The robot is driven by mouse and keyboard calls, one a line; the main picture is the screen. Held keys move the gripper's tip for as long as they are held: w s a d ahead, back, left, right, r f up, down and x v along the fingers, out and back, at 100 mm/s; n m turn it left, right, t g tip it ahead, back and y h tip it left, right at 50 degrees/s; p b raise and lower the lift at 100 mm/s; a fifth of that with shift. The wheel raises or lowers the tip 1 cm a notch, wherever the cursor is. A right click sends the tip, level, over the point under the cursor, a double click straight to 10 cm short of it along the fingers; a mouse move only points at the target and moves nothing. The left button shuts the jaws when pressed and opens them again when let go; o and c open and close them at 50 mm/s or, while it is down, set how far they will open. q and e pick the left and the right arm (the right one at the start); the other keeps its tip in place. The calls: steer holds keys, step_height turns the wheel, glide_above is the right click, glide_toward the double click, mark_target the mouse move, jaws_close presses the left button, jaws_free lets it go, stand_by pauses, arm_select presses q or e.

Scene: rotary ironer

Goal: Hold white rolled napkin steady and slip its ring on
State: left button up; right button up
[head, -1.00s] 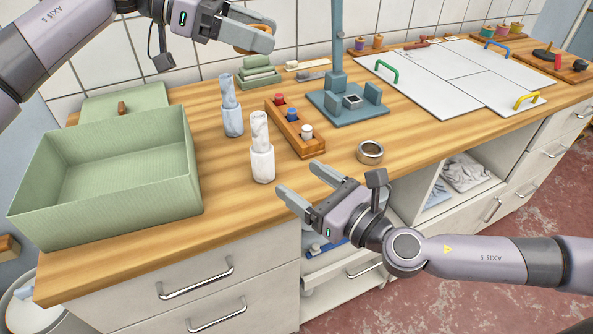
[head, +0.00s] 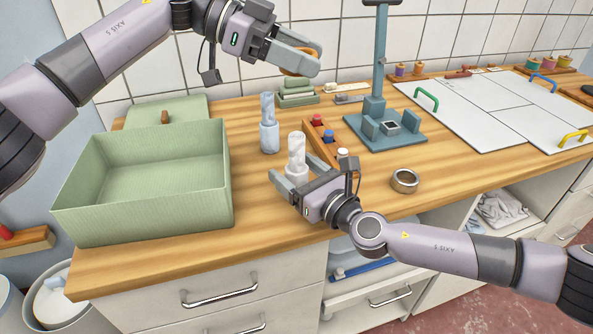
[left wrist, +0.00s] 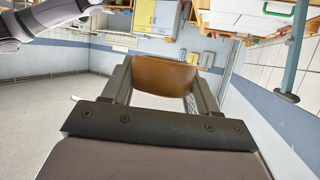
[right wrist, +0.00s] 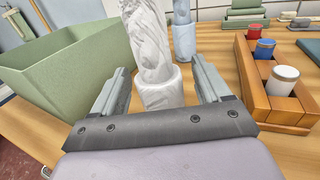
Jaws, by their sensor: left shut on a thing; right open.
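The white rolled napkin (head: 297,150) stands upright in a white holder (head: 296,174) on the wooden counter. My right gripper (head: 290,186) is open at the holder's height, its fingers reaching toward either side of it. In the right wrist view the napkin (right wrist: 146,42) and holder (right wrist: 158,88) show between the open fingers (right wrist: 158,92), with gaps on both sides. My left gripper (head: 310,60) is shut on a brown wooden ring (head: 298,68), high above the counter and up-right of the napkin. The ring (left wrist: 165,75) also shows between the fingers in the left wrist view.
A bluish rolled napkin (head: 268,108) stands in its own holder behind-left. A wooden rack (head: 322,145) with coloured pegs is close on the right. A green box (head: 140,205) stands at left, a metal ring (head: 404,181) at right, and a blue-grey stand (head: 378,80) behind.

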steer(key=c, duration=1)
arm_select(q)
steer(key=n+t+y, duration=0.1)
steer(key=n+t, duration=0.4)
steer(key=t, duration=0.1)
glide_above(300, 135)
steer(key=f, duration=0.4)
steer(key=w+f, duration=0.1)
steer(key=f, duration=0.1)
steer(key=shift+s+f+n+t, duration=0.35)
steer(key=shift+s+n+t, duration=0.05)
steer(key=shift+s+n, duration=0.1)
